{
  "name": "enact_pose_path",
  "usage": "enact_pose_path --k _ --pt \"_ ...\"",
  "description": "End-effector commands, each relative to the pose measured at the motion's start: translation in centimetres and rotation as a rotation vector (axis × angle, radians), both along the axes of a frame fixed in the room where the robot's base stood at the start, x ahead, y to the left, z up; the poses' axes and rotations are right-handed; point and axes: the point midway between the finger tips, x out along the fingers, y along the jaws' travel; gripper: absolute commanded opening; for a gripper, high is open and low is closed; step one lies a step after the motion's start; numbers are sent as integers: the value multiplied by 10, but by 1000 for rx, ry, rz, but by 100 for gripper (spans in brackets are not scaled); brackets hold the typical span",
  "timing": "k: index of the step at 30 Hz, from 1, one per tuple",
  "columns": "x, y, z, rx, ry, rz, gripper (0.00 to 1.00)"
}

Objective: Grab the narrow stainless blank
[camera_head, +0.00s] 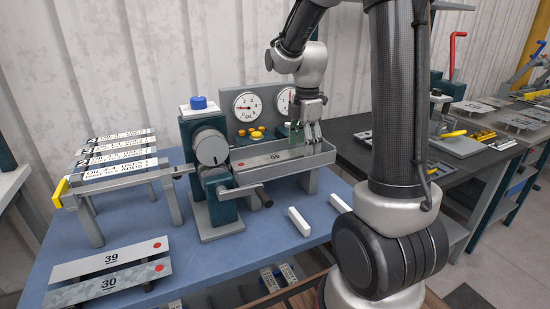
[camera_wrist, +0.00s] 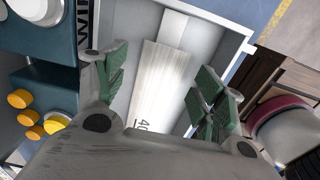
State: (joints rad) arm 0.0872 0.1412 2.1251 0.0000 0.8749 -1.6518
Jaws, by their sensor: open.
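A narrow brushed-metal blank (camera_wrist: 161,85) marked 40 lies in a grey tray (camera_wrist: 205,28) in the wrist view. In the head view the blank (camera_head: 262,160) lies along the grey tray (camera_head: 290,172), its number only partly legible. My gripper (camera_head: 306,138) points down over the right part of the tray, with green finger pads. In the wrist view my gripper (camera_wrist: 163,88) is open, with one finger on either side of the blank and a gap to each. Nothing is held. Two wider-looking plates, marked 39 (camera_head: 135,252) and 30 (camera_head: 80,291), lie at the table's front left.
The tray's walls rise close around my fingers. Gauges (camera_head: 246,106) and yellow buttons (camera_head: 256,133) stand behind it. A handled clamp unit (camera_head: 218,185) stands at its left. A rack of labelled strips (camera_head: 115,172) is further left. Two white bars (camera_head: 299,221) lie in front.

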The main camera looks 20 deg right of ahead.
Motion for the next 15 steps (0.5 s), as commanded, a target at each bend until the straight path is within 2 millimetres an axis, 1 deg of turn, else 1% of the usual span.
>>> enact_pose_path --k 14,15 --pt "0 0 -4 0 1 0 70" --pt "0 0 -4 0 1 0 68"
